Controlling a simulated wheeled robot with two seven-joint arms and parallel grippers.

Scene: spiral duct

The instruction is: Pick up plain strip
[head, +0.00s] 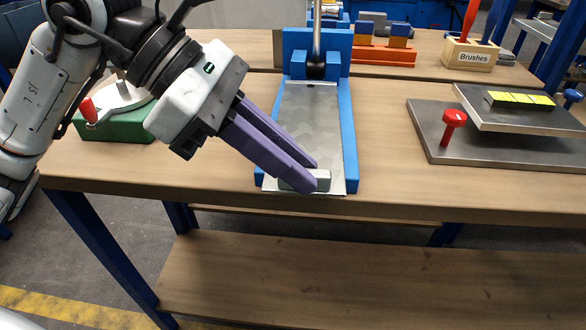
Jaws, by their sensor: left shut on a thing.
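The plain strip (312,118) is a flat, mottled grey metal sheet lying in a blue fixture (349,130) on the workbench. Its front end reaches the bench's front edge. My left gripper (309,177) comes in from the upper left with two long purple fingers, shut at the strip's front end. A small grey block (323,181) shows at the fingertips. The fingers hide part of the block and of the strip's left side, so the exact contact is not clear. My right gripper is not in view.
A green block with a red-tipped lever (125,122) stands left. A metal plate with a red knob (453,118) lies right. Behind are a Brushes box (470,55) and an orange rack (385,55). Bare bench top lies between the fixture and the plate.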

